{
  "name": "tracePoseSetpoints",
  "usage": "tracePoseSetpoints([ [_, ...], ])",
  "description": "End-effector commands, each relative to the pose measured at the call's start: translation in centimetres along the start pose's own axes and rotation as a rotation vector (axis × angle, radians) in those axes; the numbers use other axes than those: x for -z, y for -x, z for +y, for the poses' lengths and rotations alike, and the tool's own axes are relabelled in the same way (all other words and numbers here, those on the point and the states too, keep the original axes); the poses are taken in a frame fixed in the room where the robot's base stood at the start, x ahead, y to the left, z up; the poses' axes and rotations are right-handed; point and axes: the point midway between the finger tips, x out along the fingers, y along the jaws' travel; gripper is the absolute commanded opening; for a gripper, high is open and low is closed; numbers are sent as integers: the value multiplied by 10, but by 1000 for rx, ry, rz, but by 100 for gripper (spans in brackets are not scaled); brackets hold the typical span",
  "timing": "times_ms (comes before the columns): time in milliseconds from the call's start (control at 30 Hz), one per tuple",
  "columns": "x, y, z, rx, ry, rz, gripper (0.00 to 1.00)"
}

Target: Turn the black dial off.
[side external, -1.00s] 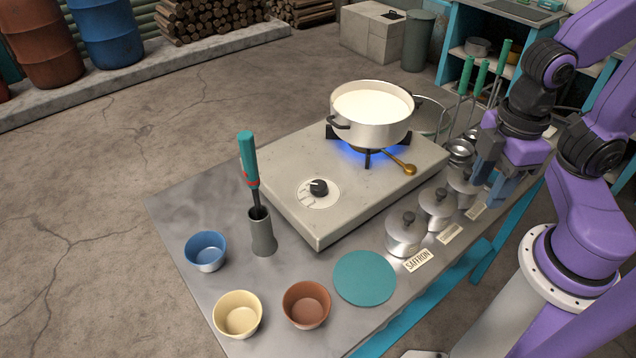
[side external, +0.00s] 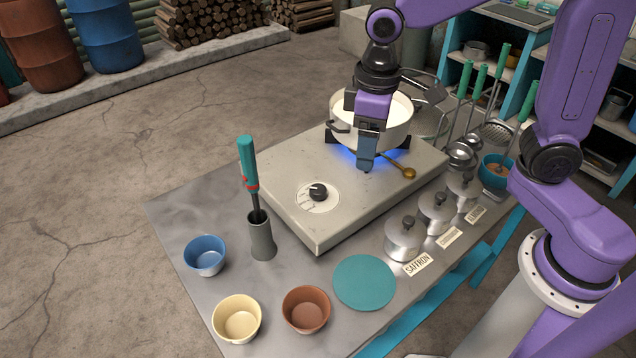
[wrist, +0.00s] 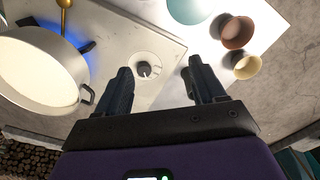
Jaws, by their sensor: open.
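The black dial (side external: 318,191) sits on a round white plate on the front part of the stove top (side external: 300,226). It also shows in the wrist view (wrist: 144,70), ahead of and between my fingers. My gripper (side external: 366,166) is open and empty, in front of the pot in the side view and to the right of the dial. Its two fingers (wrist: 162,82) are apart in the wrist view, and nothing is between them. A white pot of milk (side external: 398,128) stands on the burner, and a blue flame (side external: 345,153) burns under it.
A green-handled tool stands in a grey holder (side external: 261,238) left of the stove. Lidded tins (side external: 403,240), a teal disc (side external: 364,282) and bowls (side external: 306,309) line the table. The stove top around the dial is clear.

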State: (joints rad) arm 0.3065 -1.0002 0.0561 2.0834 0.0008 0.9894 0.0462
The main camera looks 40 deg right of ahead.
Motion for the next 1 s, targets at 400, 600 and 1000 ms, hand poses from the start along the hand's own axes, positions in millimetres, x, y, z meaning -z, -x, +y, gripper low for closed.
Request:
tracePoseSetpoints([
  [400, 84, -8, 44, -3, -250, -10, 69],
  [600, 102, -12, 59, -3, -322, -13, 69],
  [1000, 104, -42, 64, -3, -342, -18, 69],
])
